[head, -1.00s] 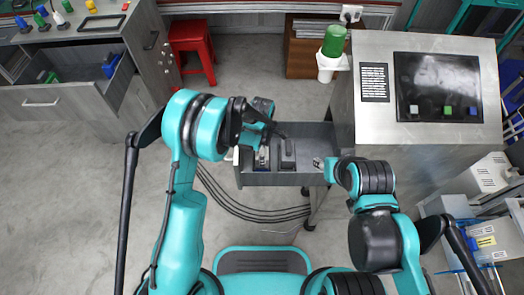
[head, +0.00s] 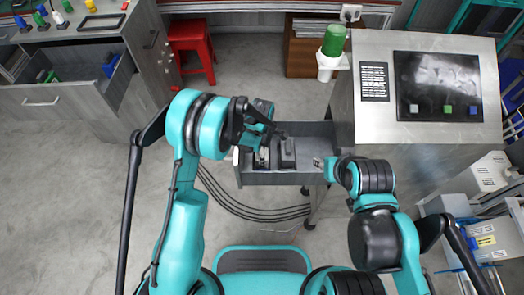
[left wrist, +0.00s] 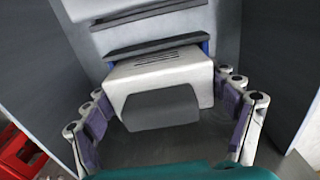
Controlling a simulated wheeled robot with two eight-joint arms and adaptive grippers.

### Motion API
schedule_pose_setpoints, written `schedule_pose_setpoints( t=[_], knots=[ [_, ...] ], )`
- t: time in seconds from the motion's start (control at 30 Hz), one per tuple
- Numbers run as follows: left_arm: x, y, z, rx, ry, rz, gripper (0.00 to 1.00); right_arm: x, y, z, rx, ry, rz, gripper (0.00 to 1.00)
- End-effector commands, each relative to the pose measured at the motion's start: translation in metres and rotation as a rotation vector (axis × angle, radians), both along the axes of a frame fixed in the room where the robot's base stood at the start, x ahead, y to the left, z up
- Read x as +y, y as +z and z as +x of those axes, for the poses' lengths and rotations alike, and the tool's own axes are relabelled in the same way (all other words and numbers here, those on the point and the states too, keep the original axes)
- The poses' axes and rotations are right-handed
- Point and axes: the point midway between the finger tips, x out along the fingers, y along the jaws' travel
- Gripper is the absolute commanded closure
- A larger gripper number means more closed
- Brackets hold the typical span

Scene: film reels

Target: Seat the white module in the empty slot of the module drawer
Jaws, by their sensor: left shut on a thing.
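The white module (left wrist: 160,75), with a grey front block, sits between the fingers of my left gripper (left wrist: 167,120) in the left wrist view. The gripper is shut on it. In the head view my left gripper (head: 262,142) is low over the left part of the open module drawer (head: 285,179), and largely hides what it holds. A dark module (head: 287,152) stands in the drawer to the right. I cannot tell how deep the white module sits. My right gripper (head: 320,163) is at the drawer's right end; its jaws are too small to read.
A metal console (head: 375,125) with a screen stands right of the drawer. A green-topped cylinder (head: 334,40) stands on its left side. A red stool (head: 190,45) and grey cabinet (head: 60,110) are at the left. Cables (head: 240,208) lie on the floor below the drawer.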

Motion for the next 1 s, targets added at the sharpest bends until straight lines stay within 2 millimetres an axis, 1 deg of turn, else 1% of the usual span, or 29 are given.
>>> schedule_pose_setpoints(
  t=[0.03,0.07,0.43,1.0],
  knots=[
    [0.000,-0.001,0.000,0.000,0.000,0.000,0.12,0.000,0.000,0.000,0.000,0.000,0.000,0.60],
    [0.000,0.000,0.000,0.000,0.000,0.000,0.06,0.000,0.000,0.000,0.000,0.000,0.000,0.60],
    [0.000,0.002,0.000,0.000,0.000,0.000,0.06,0.000,0.002,0.000,0.000,0.000,0.000,0.60],
    [0.000,0.050,0.000,0.000,0.000,0.000,0.06,0.000,0.031,0.000,0.000,0.000,0.000,0.60]
  ],
)
